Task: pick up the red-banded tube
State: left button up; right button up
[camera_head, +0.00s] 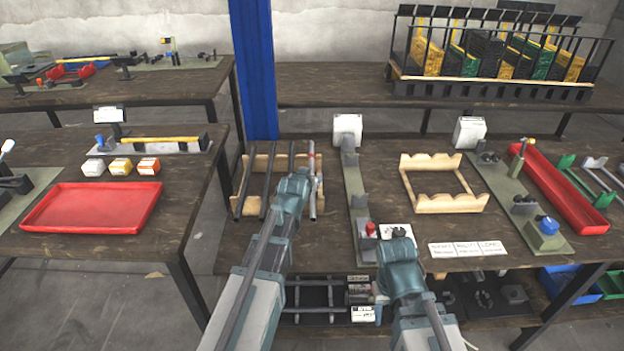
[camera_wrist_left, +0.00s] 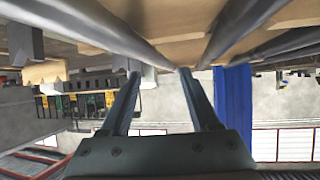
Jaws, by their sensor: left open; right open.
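The red-banded tube (camera_head: 313,203) is a grey tube with a red band near its far end. It lies at the right side of a wooden rack (camera_head: 250,162), alongside other grey tubes (camera_head: 267,185). My left gripper (camera_head: 298,176) is over the rack's right part, close beside the red-banded tube; its wrist hides much of the fingers. In the left wrist view, which looks upside down, the left gripper (camera_wrist_left: 158,80) has its fingers apart with nothing visible between them, close to tubes. My right gripper (camera_head: 397,238) is open near the table's front, away from the rack.
An empty wooden rack (camera_head: 445,204) stands right of a green press rail (camera_head: 355,190) with a red button (camera_head: 370,230). Label cards (camera_head: 468,249) lie at the front edge. A long red tray (camera_head: 560,190) is at the right. A blue post (camera_head: 254,70) stands behind.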

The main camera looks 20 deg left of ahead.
pick_arm(q)
jog(key=b+x, duration=0.1)
jog(key=x, duration=0.2)
jog(key=shift+w+f, duration=0.15)
jog(key=shift+f, duration=0.15)
jog(key=shift+r, duration=0.1)
grip_shut()
dwell(1.0)
